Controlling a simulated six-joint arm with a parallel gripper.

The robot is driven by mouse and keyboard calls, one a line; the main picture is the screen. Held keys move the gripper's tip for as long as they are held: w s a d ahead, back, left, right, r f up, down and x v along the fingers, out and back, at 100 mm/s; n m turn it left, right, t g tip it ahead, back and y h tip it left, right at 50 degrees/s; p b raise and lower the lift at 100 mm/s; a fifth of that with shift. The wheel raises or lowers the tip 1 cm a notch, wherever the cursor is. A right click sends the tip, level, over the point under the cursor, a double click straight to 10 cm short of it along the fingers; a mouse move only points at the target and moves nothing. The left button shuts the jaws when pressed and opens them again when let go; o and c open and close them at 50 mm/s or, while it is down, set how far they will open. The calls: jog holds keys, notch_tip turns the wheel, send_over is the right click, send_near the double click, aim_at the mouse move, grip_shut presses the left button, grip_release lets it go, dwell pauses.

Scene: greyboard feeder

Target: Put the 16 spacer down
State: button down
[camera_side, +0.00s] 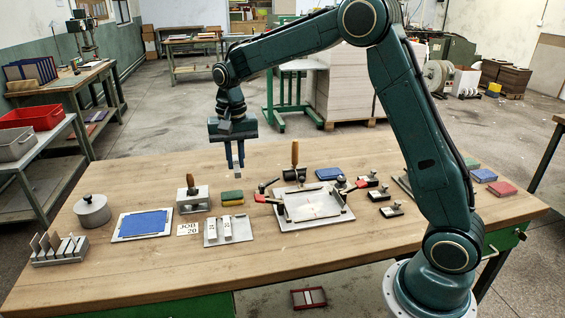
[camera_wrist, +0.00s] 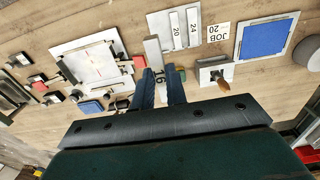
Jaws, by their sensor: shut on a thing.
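My gripper (camera_side: 235,166) hangs above the back middle of the bench and is shut on a light grey bar, the 16 spacer (camera_wrist: 153,52). The wrist view shows the bar between the two blue fingers (camera_wrist: 162,75), with "16" partly visible between them. In the side view only a small pale end shows below the fingers, clear of the bench. A grey tray (camera_side: 212,241) holds two white spacers, the 20 spacer (camera_wrist: 175,24) and the 24 spacer (camera_wrist: 192,24). A "JOB 20" card (camera_side: 188,229) lies left of the tray in the side view.
A clamp fixture plate (camera_side: 335,220) with red handles stands right of the tray. Green and yellow pads (camera_side: 232,197) and a wooden-handled block (camera_side: 193,200) stand behind it. A blue sheet (camera_side: 145,223), lidded pot (camera_side: 92,211) and slotted rack (camera_side: 60,257) are left. The front bench strip is bare.

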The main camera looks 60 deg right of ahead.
send_over(242, 228)
notch_tip(242, 228, down, 15)
dwell(0.4)
jog(key=shift+s+f, duration=0.1)
jog(key=shift+f, duration=2.05)
jog(key=shift+f, duration=0.15)
jog(key=c, duration=1.4)
grip_release()
notch_tip(242, 228, up, 12)
jog(key=shift+r, duration=0.2)
